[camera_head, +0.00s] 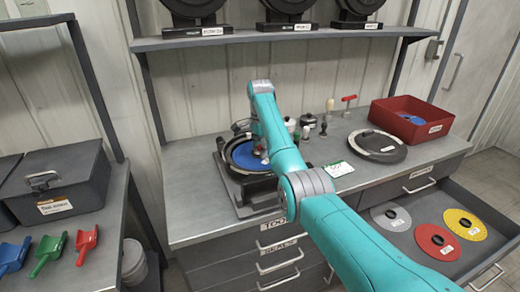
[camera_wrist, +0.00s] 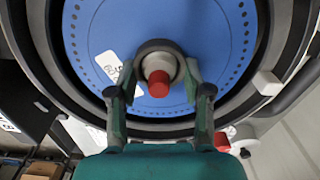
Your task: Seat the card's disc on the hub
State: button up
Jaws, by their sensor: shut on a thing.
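The blue disc (camera_wrist: 205,35) lies in the round black housing of the seed meter (camera_head: 232,158), and it also shows in the head view (camera_head: 247,155). A ring of small holes runs near its rim, and it bears a white label. At its middle is a pale, red-tipped knob (camera_wrist: 158,84) with a dark collar. My gripper (camera_wrist: 158,68) is shut on this knob, one finger on each side. I cannot tell how the disc sits on the hub beneath. The white card (camera_head: 339,169) with a green edge lies on the bench to the right.
A round black cover (camera_head: 377,145) lies on the bench. A red bin (camera_head: 412,120) stands at the back right. The open drawer holds a grey disc (camera_head: 391,216), a red disc (camera_head: 437,242) and a yellow disc (camera_head: 465,225). Small bottles (camera_head: 308,121) stand behind the meter.

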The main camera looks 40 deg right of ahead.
dwell(0.4)
jog(key=o, duration=1.2)
jog(key=c, duration=0.3)
jog(key=shift+c, duration=1.3)
jog(key=shift+o, duration=1.3)
